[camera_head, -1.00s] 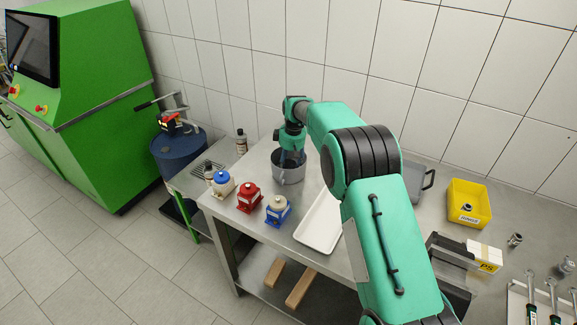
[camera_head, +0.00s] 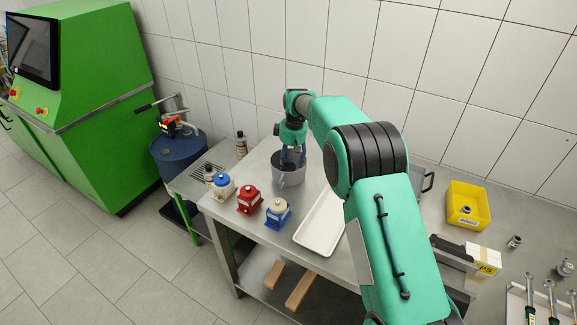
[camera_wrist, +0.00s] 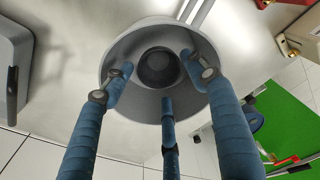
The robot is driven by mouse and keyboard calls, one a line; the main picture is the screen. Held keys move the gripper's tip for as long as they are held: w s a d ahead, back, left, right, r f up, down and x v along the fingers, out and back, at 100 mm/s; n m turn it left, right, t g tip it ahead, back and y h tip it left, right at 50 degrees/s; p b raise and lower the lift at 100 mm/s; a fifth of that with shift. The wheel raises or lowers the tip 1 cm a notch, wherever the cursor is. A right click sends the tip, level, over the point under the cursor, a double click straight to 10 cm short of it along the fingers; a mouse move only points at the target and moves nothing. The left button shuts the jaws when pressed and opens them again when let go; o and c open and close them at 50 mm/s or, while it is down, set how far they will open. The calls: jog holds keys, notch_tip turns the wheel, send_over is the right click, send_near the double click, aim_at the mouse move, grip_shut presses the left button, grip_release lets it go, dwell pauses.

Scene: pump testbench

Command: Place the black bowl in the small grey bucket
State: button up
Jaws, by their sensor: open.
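The small grey bucket (camera_head: 289,177) stands on the steel table, below my gripper. In the wrist view its rim (camera_wrist: 106,62) is seen from above. The black bowl (camera_wrist: 158,66) lies inside the bucket, at its bottom, in the wrist view. My gripper (camera_head: 291,160) is just over the bucket mouth in the head view. In the wrist view its blue fingers (camera_wrist: 165,85) are spread apart and reach toward the bucket opening, with nothing between them. The fingers hide part of the bucket's near wall.
A white tray (camera_head: 318,222) lies right of the bucket. Blue-white (camera_head: 223,187), red (camera_head: 249,200) and blue (camera_head: 278,214) pumps stand along the table's front left. A yellow bin (camera_head: 468,205) is at the right. The tiled wall is close behind the bucket.

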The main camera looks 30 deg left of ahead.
notch_tip(320, 180, up, 8)
jog(key=p, duration=0.1)
jog(key=shift+d, duration=0.45)
dwell(0.4)
jog(key=shift+d+r, duration=0.1)
